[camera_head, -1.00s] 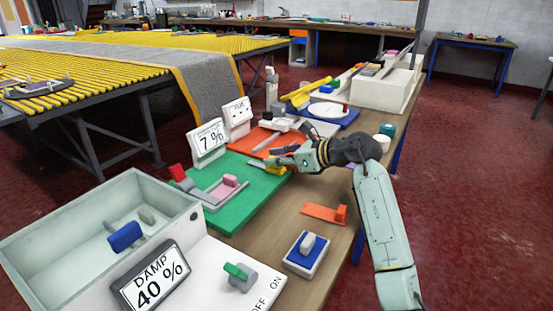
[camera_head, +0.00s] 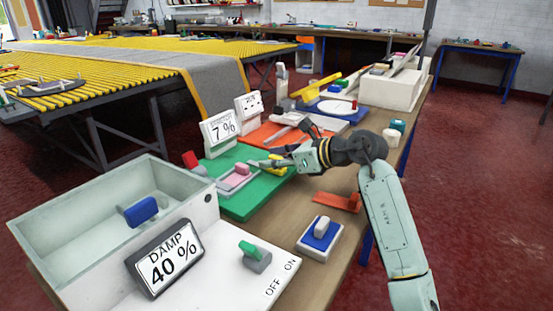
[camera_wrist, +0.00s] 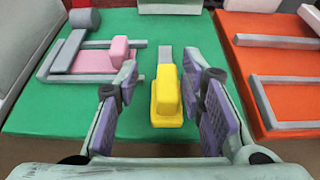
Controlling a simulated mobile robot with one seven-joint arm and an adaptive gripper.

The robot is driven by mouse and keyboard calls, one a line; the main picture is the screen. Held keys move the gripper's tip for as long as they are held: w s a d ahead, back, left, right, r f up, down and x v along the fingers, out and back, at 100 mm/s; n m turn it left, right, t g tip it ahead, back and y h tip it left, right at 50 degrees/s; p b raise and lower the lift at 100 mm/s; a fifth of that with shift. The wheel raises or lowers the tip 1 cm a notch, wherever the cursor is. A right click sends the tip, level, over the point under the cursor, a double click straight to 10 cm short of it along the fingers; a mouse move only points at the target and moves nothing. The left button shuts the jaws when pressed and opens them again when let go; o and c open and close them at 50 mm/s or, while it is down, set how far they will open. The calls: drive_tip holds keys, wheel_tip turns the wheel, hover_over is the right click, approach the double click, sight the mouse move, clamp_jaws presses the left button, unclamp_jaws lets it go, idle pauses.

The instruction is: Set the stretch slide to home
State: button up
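A green board (camera_head: 240,208) carries a pink block (camera_head: 242,169) in a grey U-shaped frame, and a yellow stepped block (camera_head: 277,170) with a grey strip behind it. In the wrist view, the pink block (camera_wrist: 119,52) is at the left, and the yellow block (camera_wrist: 164,100) is in the middle. My gripper (camera_wrist: 164,80) is open, with purple finger pads on either side of the yellow block and visible gaps to it. In the head view my gripper (camera_head: 270,161) hides part of the yellow block. I cannot read which slide is the stretch slide.
A "7 %" sign (camera_head: 219,133) stands behind the green board. An orange board (camera_wrist: 278,70) lies to its right. Nearer are a grey open box (camera_head: 90,217), a "DAMP 40 %" sign (camera_head: 168,259), and a blue-and-white switch (camera_head: 320,236). An orange piece (camera_head: 337,201) lies beside my arm.

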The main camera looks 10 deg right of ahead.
drive_tip(key=shift+s+d+r, duration=0.15)
drive_tip(key=shift+d, duration=0.1)
drive_tip(key=v, duration=1.1)
drive_tip(key=shift+s, duration=0.2)
drive_tip(key=shift+d, duration=0.15)
